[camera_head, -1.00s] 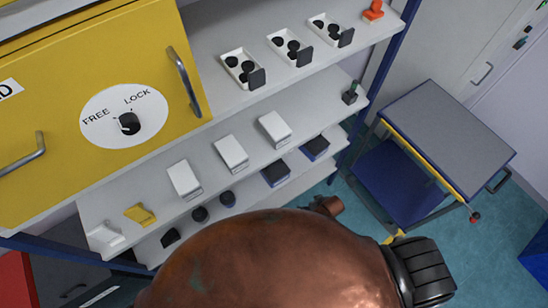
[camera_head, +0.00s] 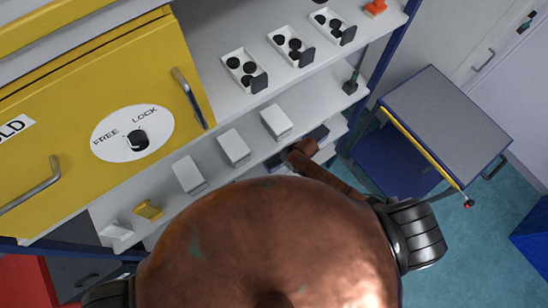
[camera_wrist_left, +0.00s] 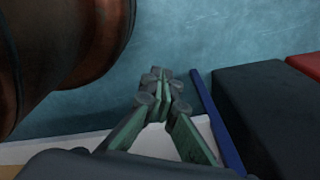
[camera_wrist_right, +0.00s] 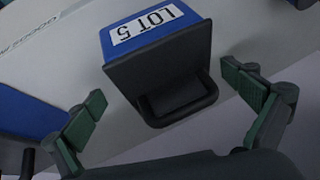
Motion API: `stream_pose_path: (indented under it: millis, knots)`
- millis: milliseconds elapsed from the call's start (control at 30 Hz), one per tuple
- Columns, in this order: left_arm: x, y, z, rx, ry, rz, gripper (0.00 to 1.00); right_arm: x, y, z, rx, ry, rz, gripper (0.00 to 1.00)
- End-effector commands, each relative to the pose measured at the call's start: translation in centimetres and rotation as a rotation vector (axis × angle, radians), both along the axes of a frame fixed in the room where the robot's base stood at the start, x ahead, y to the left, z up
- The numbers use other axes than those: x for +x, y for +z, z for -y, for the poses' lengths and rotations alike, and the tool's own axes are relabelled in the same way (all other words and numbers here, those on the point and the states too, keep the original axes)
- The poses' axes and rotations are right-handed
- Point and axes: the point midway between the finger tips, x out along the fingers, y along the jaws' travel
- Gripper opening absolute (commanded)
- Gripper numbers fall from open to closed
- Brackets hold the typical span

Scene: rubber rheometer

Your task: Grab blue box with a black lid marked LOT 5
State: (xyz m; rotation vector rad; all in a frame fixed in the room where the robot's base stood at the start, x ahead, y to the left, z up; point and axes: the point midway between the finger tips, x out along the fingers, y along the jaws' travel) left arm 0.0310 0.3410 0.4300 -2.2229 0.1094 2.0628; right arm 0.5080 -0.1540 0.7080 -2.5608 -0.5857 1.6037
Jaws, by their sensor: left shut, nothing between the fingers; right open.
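The blue box (camera_wrist_right: 150,28) carries a white LOT 5 label, which shows upside down in the right wrist view. Its black lid (camera_wrist_right: 160,65) has a black loop handle (camera_wrist_right: 180,103) pointing towards my right gripper (camera_wrist_right: 165,92). That gripper is open, its green fingers spread on either side of the handle, with nothing gripped. In the head view my brown body and arm hide the right gripper and most of the lower shelf, so I cannot tell this box there. My left gripper (camera_wrist_left: 163,92) is shut and empty, away from the box.
Another blue box (camera_wrist_right: 25,112) lies left of LOT 5 on the pale shelf. White boxes (camera_head: 234,147) sit on the shelf above, and trays with black discs (camera_head: 244,70) higher up. A yellow cabinet (camera_head: 60,110) stands left, a cart (camera_head: 447,120) right.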

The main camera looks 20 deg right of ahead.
Motion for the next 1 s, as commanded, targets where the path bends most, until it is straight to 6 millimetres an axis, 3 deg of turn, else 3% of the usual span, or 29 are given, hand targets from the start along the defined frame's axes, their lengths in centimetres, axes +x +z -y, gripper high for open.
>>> stream_pose_path:
  millis: [200, 400, 1000]
  knots:
    - [2.3, -0.1, 0.2, -0.003, -0.005, 0.03, 0.0, 0.5, -1.5, -0.7, 0.0, 0.003, -0.001, 1.0]
    - [2.5, -0.1, 0.3, -0.004, -0.005, 0.033, 0.0, 0.6, -1.5, -0.8, 0.0, 0.005, -0.001, 0.99]
    - [1.1, -0.2, 0.1, -0.002, -0.001, 0.015, 0.0, 0.5, -1.6, -0.6, -0.003, 0.003, -0.003, 0.58]
